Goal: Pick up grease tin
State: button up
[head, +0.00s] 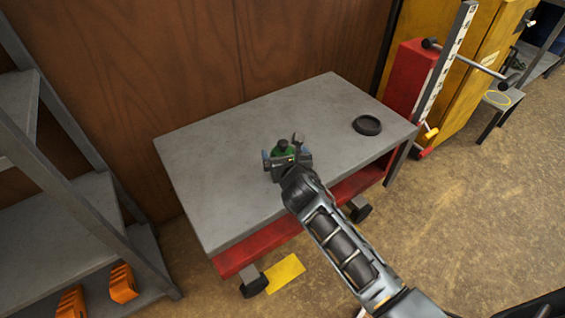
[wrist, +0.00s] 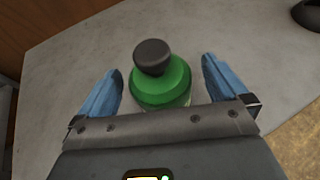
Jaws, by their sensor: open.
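A green container with a dark rounded cap (wrist: 163,82), which looks like the grease tin, stands upright on the grey top of the cart (head: 225,135). It also shows in the head view (head: 283,147), partly hidden by my gripper. My gripper (wrist: 161,68) is open, with one blue finger on each side of the container. Gaps show between the fingers and the container in the wrist view. The container's lower part is hidden behind the gripper body.
A dark round dish (head: 367,125) lies on the cart's right part. A brown wooden wall (head: 190,60) rises behind. A grey shelf unit (head: 75,215) stands at the left, a red post-like machine (head: 410,80) at the right. The cart top's left part is clear.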

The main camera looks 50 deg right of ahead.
jog(key=shift+x, duration=1.6)
jog(key=c, duration=1.2)
jog(key=shift+c, duration=0.7)
jog(key=shift+r, duration=0.1)
